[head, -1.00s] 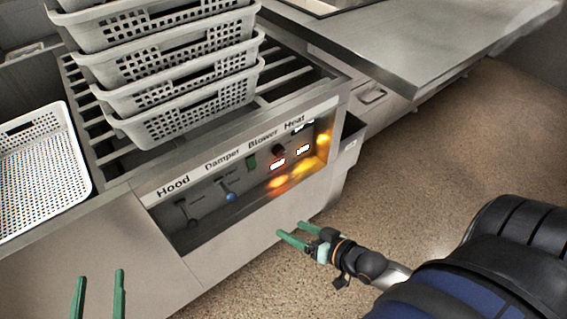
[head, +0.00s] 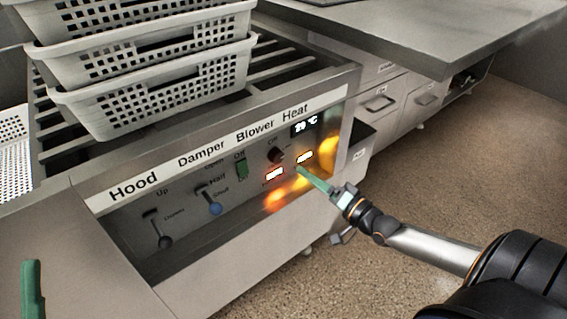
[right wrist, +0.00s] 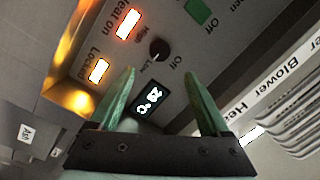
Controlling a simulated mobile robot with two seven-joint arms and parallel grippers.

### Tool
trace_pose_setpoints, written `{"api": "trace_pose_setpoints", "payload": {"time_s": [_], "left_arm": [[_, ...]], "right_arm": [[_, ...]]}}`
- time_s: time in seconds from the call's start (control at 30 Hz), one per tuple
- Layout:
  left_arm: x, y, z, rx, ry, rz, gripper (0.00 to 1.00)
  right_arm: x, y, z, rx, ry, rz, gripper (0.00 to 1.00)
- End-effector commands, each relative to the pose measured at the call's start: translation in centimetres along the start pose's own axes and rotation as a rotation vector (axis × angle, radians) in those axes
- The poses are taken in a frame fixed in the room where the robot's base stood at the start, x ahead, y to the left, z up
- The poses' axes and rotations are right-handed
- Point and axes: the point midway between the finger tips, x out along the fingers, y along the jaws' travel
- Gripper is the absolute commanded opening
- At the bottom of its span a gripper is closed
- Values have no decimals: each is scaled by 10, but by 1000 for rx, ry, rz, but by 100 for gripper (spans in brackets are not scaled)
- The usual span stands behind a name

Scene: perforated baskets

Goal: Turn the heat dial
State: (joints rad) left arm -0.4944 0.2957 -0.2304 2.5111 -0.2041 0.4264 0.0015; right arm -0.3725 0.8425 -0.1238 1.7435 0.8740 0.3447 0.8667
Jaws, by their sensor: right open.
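The heat dial (head: 276,155) is a small dark round knob on the recessed control panel, below the "Heat" label. It also shows in the right wrist view (right wrist: 160,50), just beyond and between the fingertips. My right gripper (head: 304,172) is in front of the panel, below and right of the dial. In the right wrist view its green fingers (right wrist: 158,73) are apart with nothing between them, and the dial looks clear of both. One green finger of my left gripper (head: 32,290) shows at the lower left; its other finger is not visible.
Beside the dial are a green blower switch (head: 241,168), a blue-tipped damper lever (head: 214,208), a hood lever (head: 165,241), lit indicators (head: 274,174) and a temperature display (head: 304,123). Stacked perforated baskets (head: 150,98) stand above. Open floor lies right.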

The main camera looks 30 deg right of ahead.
Motion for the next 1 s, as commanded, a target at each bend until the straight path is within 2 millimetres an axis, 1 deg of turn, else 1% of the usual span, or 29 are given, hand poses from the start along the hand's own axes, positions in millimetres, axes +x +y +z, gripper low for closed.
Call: {"api": "trace_pose_setpoints", "payload": {"time_s": [0.03, 0.3, 0.53, 0.7, 1.0], "left_arm": [[-4, 2, 4, -5, -1, 1, 66], [-14, 9, 15, -29, -7, 3, 66], [-22, 13, 23, -47, -14, 4, 66], [-25, 15, 26, -47, -17, 5, 66], [-25, 16, 27, -47, -17, 8, 66]], "right_arm": [[9, 2, 1, 0, 4, -3, 80], [52, 2, 1, 0, 3, -3, 80], [82, 2, 2, 0, 1, 0, 80], [95, 2, 1, 0, 0, 1, 80], [99, 1, 1, -1, -1, 2, 80]]}}
